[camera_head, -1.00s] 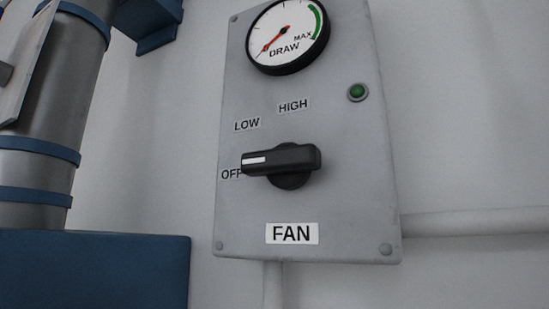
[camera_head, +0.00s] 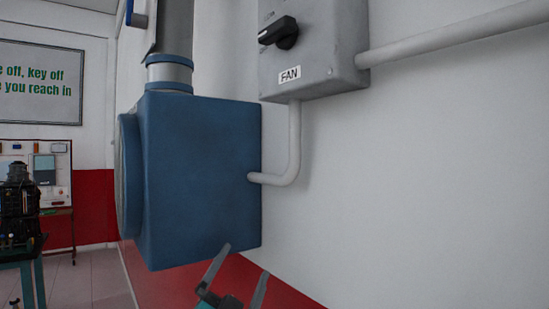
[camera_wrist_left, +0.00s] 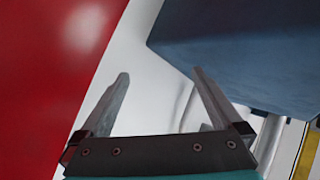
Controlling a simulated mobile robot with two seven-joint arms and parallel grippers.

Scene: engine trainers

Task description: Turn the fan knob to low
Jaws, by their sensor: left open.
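The black fan knob (camera_head: 279,33) is on the grey fan control box (camera_head: 320,60) at the top of the head view, above the FAN label (camera_head: 290,74). Its white mark faces left; the OFF, LOW and HIGH labels cannot be read in this view now. My left gripper (camera_head: 241,260) is at the bottom of the head view, well below the box and near the lower edge of the blue fan housing. It is open and empty, with its two fingers apart in the left wrist view (camera_wrist_left: 159,75). My right gripper is out of view.
The blue fan housing (camera_head: 200,175) juts from the wall left of the box. A grey conduit (camera_head: 295,145) joins them, and another pipe (camera_head: 450,35) runs right. The white wall (camera_head: 430,180) is bare at right. An engine trainer (camera_head: 20,210) stands far left.

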